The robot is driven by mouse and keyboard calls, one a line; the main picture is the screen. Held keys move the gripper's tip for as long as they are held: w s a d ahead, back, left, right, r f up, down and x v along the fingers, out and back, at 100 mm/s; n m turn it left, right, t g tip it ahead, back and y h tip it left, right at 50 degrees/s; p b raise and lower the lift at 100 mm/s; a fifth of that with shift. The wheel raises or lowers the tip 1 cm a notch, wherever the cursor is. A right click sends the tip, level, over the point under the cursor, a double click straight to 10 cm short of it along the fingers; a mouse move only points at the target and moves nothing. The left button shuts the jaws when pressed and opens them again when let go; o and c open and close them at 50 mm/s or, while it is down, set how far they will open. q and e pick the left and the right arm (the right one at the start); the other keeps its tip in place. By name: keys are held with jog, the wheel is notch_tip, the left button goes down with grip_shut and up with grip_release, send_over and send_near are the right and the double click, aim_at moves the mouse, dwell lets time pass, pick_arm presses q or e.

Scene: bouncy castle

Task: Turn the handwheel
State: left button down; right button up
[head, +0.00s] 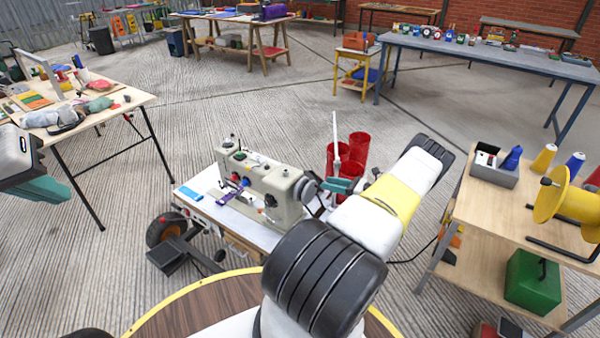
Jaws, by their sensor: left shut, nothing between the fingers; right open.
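A beige sewing machine (265,185) stands on a small white-topped table (205,185). Its handwheel (308,188) is the grey round part at the machine's right end. My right gripper (338,185) has teal fingers and is just right of the handwheel. It is open, and my own arm hides part of it, so I cannot tell whether it touches the wheel. My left gripper (42,190) is at the left edge, far from the machine, shut and empty.
Red cylindrical containers (357,148) stand close behind my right gripper. A wooden bench (485,205) with a yellow reel (552,195) is at the right. A table with tools (130,98) is at the left. Open floor lies behind the machine.

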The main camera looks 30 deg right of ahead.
aim_at(309, 192)
jog(key=s+d+f+m+t+h, duration=0.2)
jog(key=s+d+f+m, duration=0.1)
jog(key=f, duration=0.2)
jog(key=x, duration=0.7)
jog(key=shift+w+a, duration=0.2)
jog(key=shift+a, duration=0.05)
jog(key=shift+r, duration=0.1)
jog(key=shift+c, duration=0.2)
grip_shut()
